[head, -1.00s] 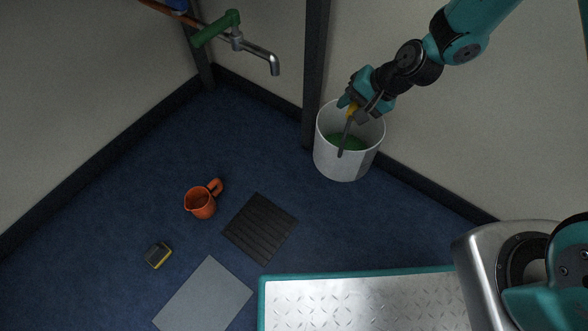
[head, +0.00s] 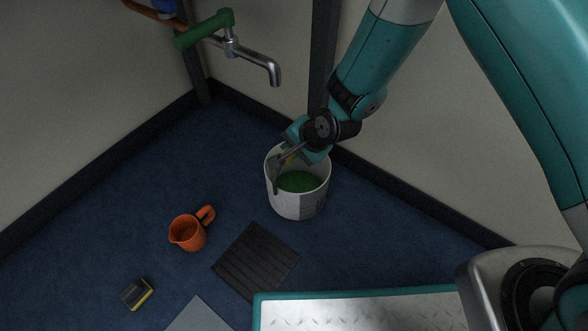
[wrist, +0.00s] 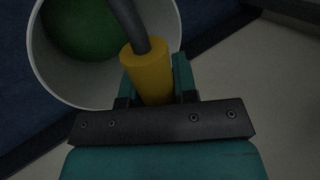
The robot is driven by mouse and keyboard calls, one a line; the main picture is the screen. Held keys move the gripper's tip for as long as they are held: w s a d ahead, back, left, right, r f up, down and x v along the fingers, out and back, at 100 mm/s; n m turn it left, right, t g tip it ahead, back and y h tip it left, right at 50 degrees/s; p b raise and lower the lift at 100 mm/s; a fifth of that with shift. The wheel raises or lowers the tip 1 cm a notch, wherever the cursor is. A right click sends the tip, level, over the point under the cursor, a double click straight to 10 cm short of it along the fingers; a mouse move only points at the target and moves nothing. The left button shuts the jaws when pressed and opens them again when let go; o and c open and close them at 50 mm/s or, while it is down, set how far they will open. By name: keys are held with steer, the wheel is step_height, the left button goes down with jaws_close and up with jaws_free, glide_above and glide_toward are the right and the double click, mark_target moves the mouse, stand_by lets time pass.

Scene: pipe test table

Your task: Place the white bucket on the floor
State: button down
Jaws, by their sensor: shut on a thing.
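The white bucket (head: 313,205) is upright on the right of the corner, below the tap, in the head view. It has green inside (head: 298,181). My gripper (head: 290,157) is at the bucket's rear rim and is shut on the yellow grip of its dark handle. In the wrist view the yellow grip (wrist: 150,76) sits between the jaws, and the bucket's white rim and green inside (wrist: 80,28) show beyond it. The bucket's base is near the blue floor (head: 110,230); I cannot tell whether it touches.
A dark ribbed mat (head: 255,262) lies in front of the bucket. An orange jug (head: 188,234) and a yellow-black block (head: 137,293) are to the left. A grey sheet (head: 198,316) is at the bottom. A metal tap (head: 262,66) juts from the corner above. Floor at left is clear.

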step_height(320, 180, down, 4)
steer(key=shift+f+b, duration=0.15)
steer(key=shift+b, duration=1)
steer(key=shift+f, duration=0.1)
steer(key=c, duration=0.9)
jaws_free()
steer(key=p+v, duration=0.7)
steer(key=v, duration=0.5)
steer(key=shift+p, duration=0.4)
